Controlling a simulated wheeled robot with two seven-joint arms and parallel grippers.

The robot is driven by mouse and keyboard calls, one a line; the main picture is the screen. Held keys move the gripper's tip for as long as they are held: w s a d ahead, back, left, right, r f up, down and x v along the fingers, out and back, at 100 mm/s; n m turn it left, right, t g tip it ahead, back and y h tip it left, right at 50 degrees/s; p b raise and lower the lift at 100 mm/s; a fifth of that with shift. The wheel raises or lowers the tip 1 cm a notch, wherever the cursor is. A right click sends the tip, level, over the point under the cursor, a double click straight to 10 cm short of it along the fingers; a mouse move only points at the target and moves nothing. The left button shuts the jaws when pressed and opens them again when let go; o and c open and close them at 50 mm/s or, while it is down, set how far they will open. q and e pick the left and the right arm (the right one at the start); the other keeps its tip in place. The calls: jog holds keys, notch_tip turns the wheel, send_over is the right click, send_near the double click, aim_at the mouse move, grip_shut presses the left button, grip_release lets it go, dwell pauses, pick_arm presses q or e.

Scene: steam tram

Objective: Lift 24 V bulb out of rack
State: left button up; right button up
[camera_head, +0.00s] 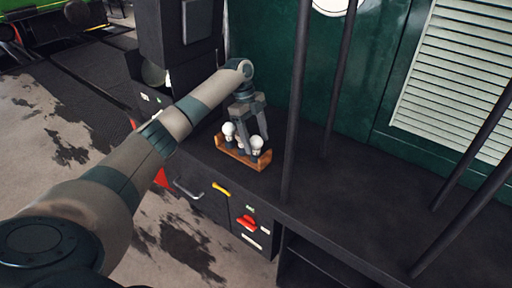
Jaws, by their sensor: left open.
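A small wooden rack (232,157) stands on the dark ledge, close to its front edge. Several white round bulbs sit in it; one bulb (229,129) shows at the left and another bulb (257,143) at the right. I cannot read any voltage marks, so I cannot tell which is the 24 V bulb. My left gripper (256,138) points down over the rack, its fingers open among the bulbs. The fingers partly hide the bulbs in the middle, and I cannot tell whether they touch one. My right gripper is not in view.
Dark upright poles (296,100) rise from the ledge right of the rack. A black cabinet (153,35) stands behind my left arm. A yellow handle (221,189) and a red handle (247,222) are on the front below. The ledge is clear at right.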

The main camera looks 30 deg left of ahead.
aim_at(258, 154)
pick_arm(q)
jog(key=shift+f, duration=0.15)
jog(key=shift+s+d+f+p, duration=0.1)
jog(key=shift+d+f+p, duration=0.1)
jog(key=shift+f+p, duration=0.4)
jog(key=p+x, duration=0.2)
jog(key=shift+s+f, duration=0.1)
jog(key=shift+f, duration=0.25)
jog(key=shift+d+f, duration=0.15)
jog(key=shift+f, duration=0.4)
jog(key=c, duration=1.2)
